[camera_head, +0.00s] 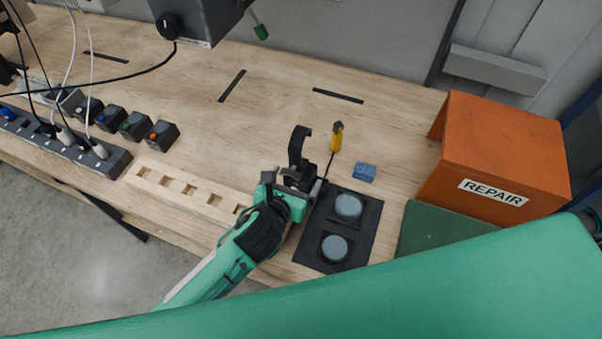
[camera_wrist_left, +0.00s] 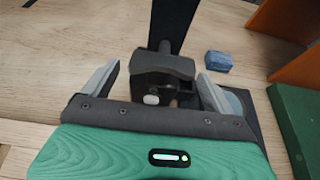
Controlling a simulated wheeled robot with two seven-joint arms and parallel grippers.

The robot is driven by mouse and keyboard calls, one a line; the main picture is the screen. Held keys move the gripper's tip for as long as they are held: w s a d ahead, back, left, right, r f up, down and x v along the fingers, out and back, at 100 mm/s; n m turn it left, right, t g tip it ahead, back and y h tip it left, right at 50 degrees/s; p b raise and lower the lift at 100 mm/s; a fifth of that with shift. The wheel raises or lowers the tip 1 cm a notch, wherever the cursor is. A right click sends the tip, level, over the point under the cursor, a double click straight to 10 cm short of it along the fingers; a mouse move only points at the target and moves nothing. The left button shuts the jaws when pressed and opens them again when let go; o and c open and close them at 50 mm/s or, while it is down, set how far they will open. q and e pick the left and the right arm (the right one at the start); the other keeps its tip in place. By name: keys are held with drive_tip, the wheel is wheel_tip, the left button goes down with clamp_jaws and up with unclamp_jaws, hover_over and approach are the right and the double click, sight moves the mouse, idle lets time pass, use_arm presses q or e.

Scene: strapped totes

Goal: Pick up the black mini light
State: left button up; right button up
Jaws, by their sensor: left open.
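The black mini light (camera_head: 300,143) stands on the wooden table in the middle of the head view, with a tall flat black upper part. Its lower part is partly hidden by my left gripper (camera_head: 297,180). In the left wrist view the black mini light (camera_wrist_left: 162,68) sits between the two grey fingers of my left gripper (camera_wrist_left: 155,88). The fingers are spread, with a visible gap on each side of it. My left gripper is open and holds nothing. My right gripper is not in view.
A black tray (camera_head: 312,246) with two round grey discs lies close right of my left gripper. A yellow-handled screwdriver (camera_head: 336,137) and a blue block (camera_head: 364,172) lie nearby. An orange REPAIR bin (camera_head: 503,150) stands right. A wooden slotted block (camera_head: 180,186) lies left.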

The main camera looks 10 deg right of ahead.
use_arm(q)
drive_tip(key=shift+w+d+f+p, duration=0.2)
drive_tip(key=shift+w+p, duration=0.1)
drive_tip(key=shift+w, duration=0.1)
drive_tip(key=p+x, duration=0.1)
drive_tip(key=x, duration=0.2)
drive_tip(key=shift+w+f, duration=0.1)
drive_tip(key=shift+f, duration=0.1)
drive_tip(key=shift+w+d+f, duration=0.25)
drive_tip(key=shift+w+f, duration=0.05)
drive_tip(key=shift+w, duration=0.15)
drive_tip(key=c, duration=1.8)
drive_tip(key=shift+r, duration=0.15)
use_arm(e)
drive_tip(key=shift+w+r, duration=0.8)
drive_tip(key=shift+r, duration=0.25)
